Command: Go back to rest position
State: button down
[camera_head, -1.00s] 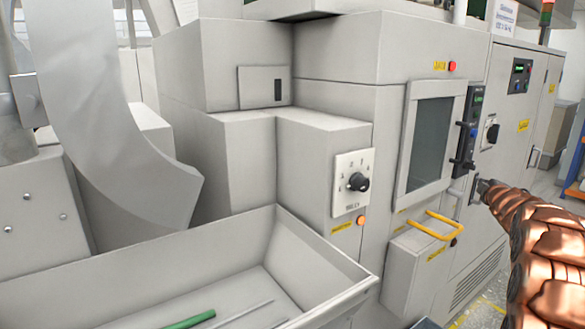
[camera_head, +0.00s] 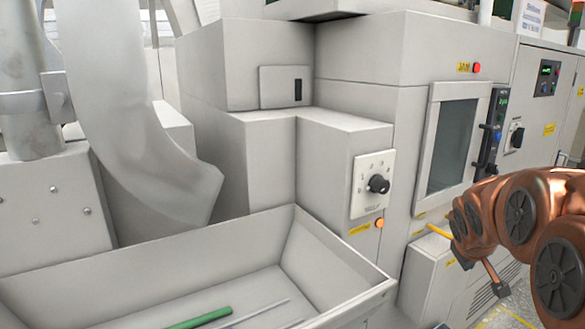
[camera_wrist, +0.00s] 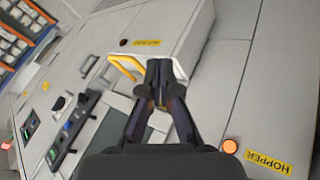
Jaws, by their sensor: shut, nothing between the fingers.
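My gripper (camera_wrist: 159,75) shows in the wrist view with its two dark fingers shut together and nothing held. In that view its tips overlap the light grey box with the yellow handle (camera_wrist: 126,66); I cannot tell how far apart they are. In the head view my copper arm comes in from the right, folded, with its end pointing down at the lower right. The fingertips are not clear there. The arm hides part of the yellow handle (camera_head: 440,231).
A grey tray (camera_head: 335,265) with a green rod (camera_head: 200,319) and thin grey rods is at the lower left. A rotary knob panel (camera_head: 371,184) and an orange button (camera_head: 379,223) are on the machine front. A windowed door (camera_head: 450,145) stands behind the arm.

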jog(key=s+a+f+g+y, duration=0.1)
jog(key=s+a+f+g, duration=0.1)
jog(key=s+a, duration=0.5)
jog(key=s+a+f+m+g+y, duration=0.1)
jog(key=s+a, duration=0.6)
jog(key=s, duration=0.9)
jog(key=s+a+f+g+y, duration=0.2)
jog(key=s+a+f+g, duration=0.3)
jog(key=s, duration=0.7)
jog(key=shift+a+f+m+y, duration=0.15)
jog(key=shift+a+m+y, duration=0.25)
jog(key=shift+a, duration=0.75)
